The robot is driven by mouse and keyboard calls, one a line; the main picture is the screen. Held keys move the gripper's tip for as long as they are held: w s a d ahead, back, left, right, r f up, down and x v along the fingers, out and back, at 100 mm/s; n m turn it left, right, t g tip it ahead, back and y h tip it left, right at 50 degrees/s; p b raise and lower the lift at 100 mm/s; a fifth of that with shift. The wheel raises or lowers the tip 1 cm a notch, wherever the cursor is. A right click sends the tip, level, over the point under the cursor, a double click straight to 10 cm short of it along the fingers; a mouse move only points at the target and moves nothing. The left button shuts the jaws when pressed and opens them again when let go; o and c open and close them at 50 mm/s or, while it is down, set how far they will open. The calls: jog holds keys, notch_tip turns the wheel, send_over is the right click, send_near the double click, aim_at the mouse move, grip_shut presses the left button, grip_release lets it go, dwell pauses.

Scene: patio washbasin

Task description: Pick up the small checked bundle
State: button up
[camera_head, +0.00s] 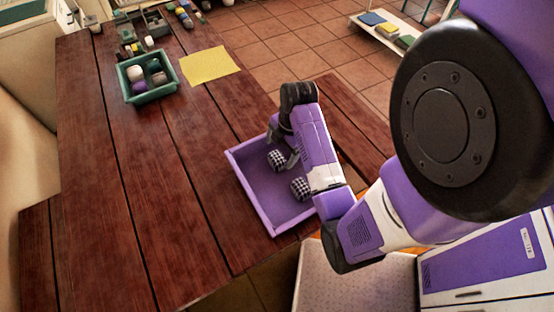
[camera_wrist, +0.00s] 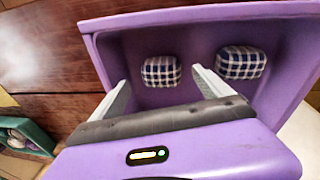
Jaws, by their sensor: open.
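Two dark-and-white checked bundles lie apart on the floor of a purple tray (camera_head: 254,186). The smaller-looking bundle (camera_head: 276,160) is the farther one in the head view. In the wrist view this bundle (camera_wrist: 161,71) appears between and just beyond my fingertips. The larger-looking bundle (camera_head: 300,188) lies nearer the camera; in the wrist view it (camera_wrist: 241,62) is to the right, outside the right finger. My gripper (camera_wrist: 160,78) is open and empty, reaching down over the tray. I cannot tell the exact gap between fingertips and bundle.
The purple tray stands on a dark wooden plank table (camera_head: 150,190), its walls close around the bundles. A green bin (camera_head: 150,97) with several round items and a yellow sheet (camera_head: 209,65) lie farther back. The table left of the tray is clear.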

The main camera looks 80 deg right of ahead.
aim_at(278, 157)
jog(key=f, duration=0.4)
jog(key=shift+w+a, duration=0.2)
jog(key=shift+w, duration=0.15)
jog(key=shift+c, duration=0.4)
jog(key=c, duration=1.6)
jog(key=shift+c, duration=0.2)
jog(key=shift+r+p, duration=0.15)
jog(key=shift+p, duration=0.25)
